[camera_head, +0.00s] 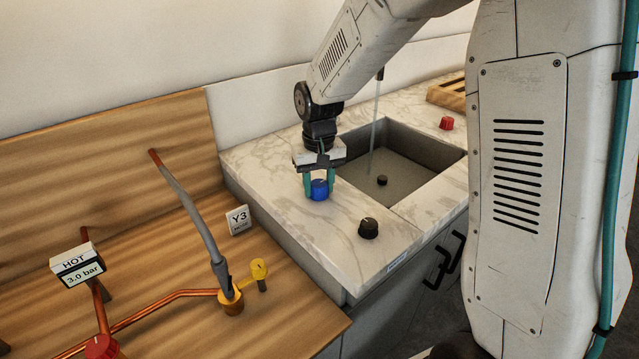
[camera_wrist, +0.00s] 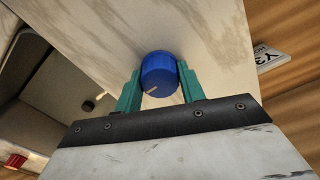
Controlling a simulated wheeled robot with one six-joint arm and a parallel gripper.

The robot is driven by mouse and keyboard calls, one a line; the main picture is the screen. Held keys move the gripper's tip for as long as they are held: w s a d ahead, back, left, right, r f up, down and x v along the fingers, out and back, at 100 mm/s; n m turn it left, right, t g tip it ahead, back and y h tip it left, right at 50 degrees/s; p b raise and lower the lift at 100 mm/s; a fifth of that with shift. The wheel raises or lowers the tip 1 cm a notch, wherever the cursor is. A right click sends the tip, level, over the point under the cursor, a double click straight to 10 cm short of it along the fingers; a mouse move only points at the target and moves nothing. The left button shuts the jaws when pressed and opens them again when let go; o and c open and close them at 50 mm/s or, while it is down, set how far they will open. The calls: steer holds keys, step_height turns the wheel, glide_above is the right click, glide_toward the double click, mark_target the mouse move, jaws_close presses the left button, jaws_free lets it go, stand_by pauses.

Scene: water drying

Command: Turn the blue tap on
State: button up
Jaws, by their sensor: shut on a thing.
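The blue tap (camera_head: 319,190) is a round knob on the marble counter, left of the sink. My gripper (camera_head: 319,187) points down over it, with its teal fingers closed on the knob's two sides. In the wrist view the blue tap (camera_wrist: 160,74) sits between the teal fingers (camera_wrist: 160,88), and a pale pointer line shows on it. A thin stream of water (camera_head: 375,125) falls into the sink (camera_head: 415,145), whose bottom holds greyish water around a dark plug.
A black knob (camera_head: 368,228) stands on the counter's front corner and a red knob (camera_head: 446,123) at the sink's far right. To the left, a wooden bench carries copper pipes (camera_head: 150,307), a yellow valve (camera_head: 259,270), a Y3 sign (camera_head: 238,220) and a HOT gauge (camera_head: 78,265).

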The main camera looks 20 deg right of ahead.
mark_target(319, 183)
steer(key=shift+w+r, duration=0.1)
steer(key=shift+w, duration=0.05)
stand_by(0.4)
steer(key=o, duration=1)
step_height(319, 183, up, 8)
steer(key=shift+f, duration=0.15)
